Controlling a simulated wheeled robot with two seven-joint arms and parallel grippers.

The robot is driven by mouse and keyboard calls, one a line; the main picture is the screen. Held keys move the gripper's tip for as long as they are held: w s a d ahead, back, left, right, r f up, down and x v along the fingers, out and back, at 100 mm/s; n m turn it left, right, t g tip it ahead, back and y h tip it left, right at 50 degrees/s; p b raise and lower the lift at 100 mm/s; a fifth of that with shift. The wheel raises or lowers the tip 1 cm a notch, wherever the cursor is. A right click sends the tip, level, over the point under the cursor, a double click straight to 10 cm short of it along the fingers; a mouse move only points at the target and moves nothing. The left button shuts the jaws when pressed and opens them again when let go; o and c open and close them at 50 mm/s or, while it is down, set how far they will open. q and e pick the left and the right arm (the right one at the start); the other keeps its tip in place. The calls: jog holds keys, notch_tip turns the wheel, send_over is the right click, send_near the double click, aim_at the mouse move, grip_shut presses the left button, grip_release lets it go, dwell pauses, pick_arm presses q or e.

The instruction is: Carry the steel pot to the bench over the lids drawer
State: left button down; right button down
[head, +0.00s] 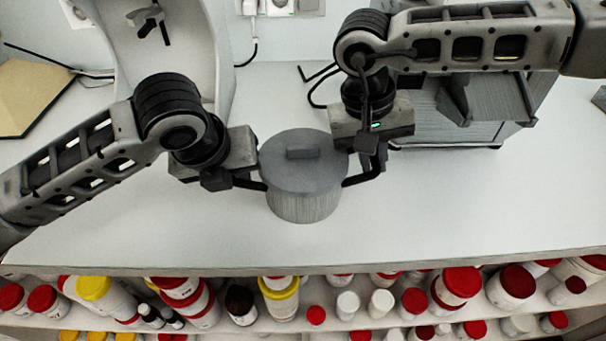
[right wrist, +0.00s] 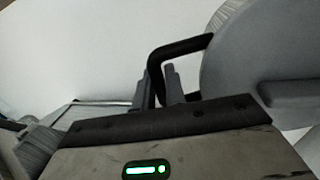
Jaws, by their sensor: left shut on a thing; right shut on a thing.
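The steel pot (head: 303,206) is grey, with a flat lid (head: 288,172) on it and a black handle on each side. In the head view it is upright at the middle, over the white bench (head: 430,205); I cannot tell whether its base touches the bench. My left gripper (head: 252,184) is shut on the pot's left handle. My right gripper (head: 362,180) is shut on its right handle. In the right wrist view the right fingers (right wrist: 171,84) close around the black handle (right wrist: 180,47), beside the lidded pot (right wrist: 255,62). No lids drawer can be made out.
Shelves of bottles and jars (head: 280,297) with red, yellow and white caps run below the bench's front edge. A grey boxy machine (head: 445,125) stands behind my right arm. A brown board (head: 30,92) lies at the far left. The bench right of the pot is clear.

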pick_arm(q)
jog(key=shift+r, duration=0.2)
pick_arm(e)
jog(key=shift+w+r, duration=0.1)
jog(key=shift+r, duration=0.1)
